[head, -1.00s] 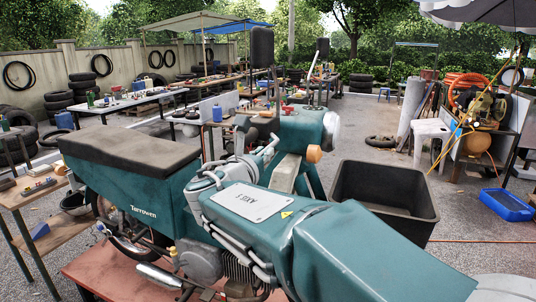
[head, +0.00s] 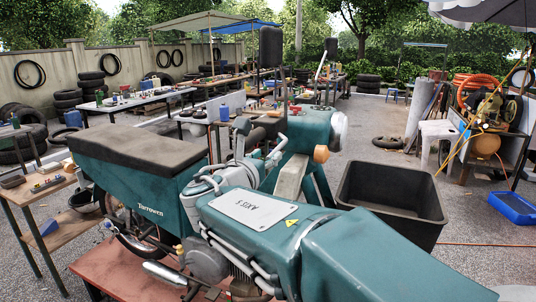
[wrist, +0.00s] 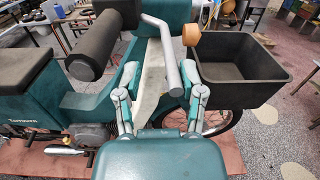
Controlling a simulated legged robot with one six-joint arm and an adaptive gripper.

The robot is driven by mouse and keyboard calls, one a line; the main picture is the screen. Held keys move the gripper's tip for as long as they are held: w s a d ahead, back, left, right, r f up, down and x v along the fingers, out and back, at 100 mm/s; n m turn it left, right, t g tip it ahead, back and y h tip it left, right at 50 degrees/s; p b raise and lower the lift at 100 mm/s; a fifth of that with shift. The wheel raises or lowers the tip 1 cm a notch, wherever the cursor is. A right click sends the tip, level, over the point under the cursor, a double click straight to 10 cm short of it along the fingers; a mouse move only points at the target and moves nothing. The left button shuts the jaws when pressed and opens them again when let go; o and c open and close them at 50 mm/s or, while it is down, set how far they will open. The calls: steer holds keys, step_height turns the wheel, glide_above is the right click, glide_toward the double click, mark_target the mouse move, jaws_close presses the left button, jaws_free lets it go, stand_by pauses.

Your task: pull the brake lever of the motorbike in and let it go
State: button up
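The teal motorbike (head: 160,200) with a dark seat (head: 138,149) stands behind my arm in the head view. In the wrist view, a black handlebar grip (wrist: 93,47) is at the upper left. A bent silver bar, which looks like the brake lever (wrist: 163,48), runs down between my fingers in the picture. My gripper (wrist: 163,88) is open, with a finger on each side of the lever's lower end. I see no clear contact; the depth gap cannot be told. My gripper (head: 258,148) also shows in the head view, where the lever cannot be picked out clearly.
An orange indicator (wrist: 190,34) sits close to the lever. A black open bin (head: 390,202) is right of the bike's front. A wooden side table (head: 40,192) stands at left.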

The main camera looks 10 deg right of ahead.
steer(key=v, duration=1)
steer(key=shift+a, duration=0.25)
steer(key=shift+f, duration=0.1)
